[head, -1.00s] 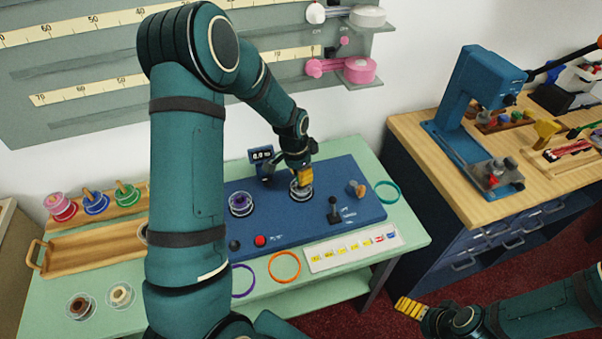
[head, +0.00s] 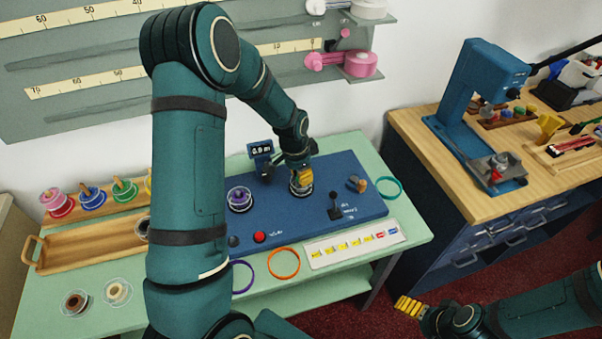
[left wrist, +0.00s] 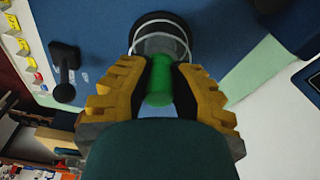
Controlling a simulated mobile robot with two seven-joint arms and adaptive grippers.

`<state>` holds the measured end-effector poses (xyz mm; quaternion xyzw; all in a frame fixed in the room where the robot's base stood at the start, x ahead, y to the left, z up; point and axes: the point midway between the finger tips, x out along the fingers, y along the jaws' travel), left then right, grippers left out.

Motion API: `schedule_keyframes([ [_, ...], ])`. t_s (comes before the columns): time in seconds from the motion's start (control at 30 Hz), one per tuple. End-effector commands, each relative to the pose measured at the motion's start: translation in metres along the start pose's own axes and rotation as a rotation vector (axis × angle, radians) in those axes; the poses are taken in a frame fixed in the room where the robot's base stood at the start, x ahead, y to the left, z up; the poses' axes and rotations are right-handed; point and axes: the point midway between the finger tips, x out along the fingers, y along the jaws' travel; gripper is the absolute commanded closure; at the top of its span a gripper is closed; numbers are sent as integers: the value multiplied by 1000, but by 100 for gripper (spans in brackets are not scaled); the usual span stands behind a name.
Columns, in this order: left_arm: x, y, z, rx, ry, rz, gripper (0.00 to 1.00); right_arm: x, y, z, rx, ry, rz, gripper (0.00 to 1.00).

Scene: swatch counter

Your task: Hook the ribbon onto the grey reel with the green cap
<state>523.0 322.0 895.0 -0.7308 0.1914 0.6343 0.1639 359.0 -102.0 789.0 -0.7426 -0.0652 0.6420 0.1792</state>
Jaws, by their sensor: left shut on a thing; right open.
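The grey reel (left wrist: 160,42), with clear rims, is at the right-hand spot of the blue winder (head: 345,172). Its green cap (left wrist: 159,82) sits between the yellow fingers of my left gripper (head: 302,178), which is shut on it. The reel also shows just below the fingers in the head view (head: 300,191). A purple reel (head: 239,197) stands at the winder's left spot. No ribbon strand can be made out between the two reels. My right gripper (head: 409,306) is open and empty, low on the right, away from the counter.
A black lever (head: 335,208) and red button (head: 259,237) are on the winder. Purple and orange rings (head: 284,263) and a label strip (head: 352,246) lie in front, a teal ring (head: 389,188) at right. Coloured reels stand on a wooden rack (head: 105,200). My left arm hides part of the counter.

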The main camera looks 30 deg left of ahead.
Motion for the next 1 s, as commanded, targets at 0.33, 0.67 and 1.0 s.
schedule_keyframes([
  [0.33,1,0,0,0,0,0,57,1,0,0,0,0,0,8],
  [0.67,1,0,0,0,0,0,49,1,0,0,0,0,0,8],
  [1.0,1,0,0,0,0,0,49,1,0,0,0,0,0,8],
])
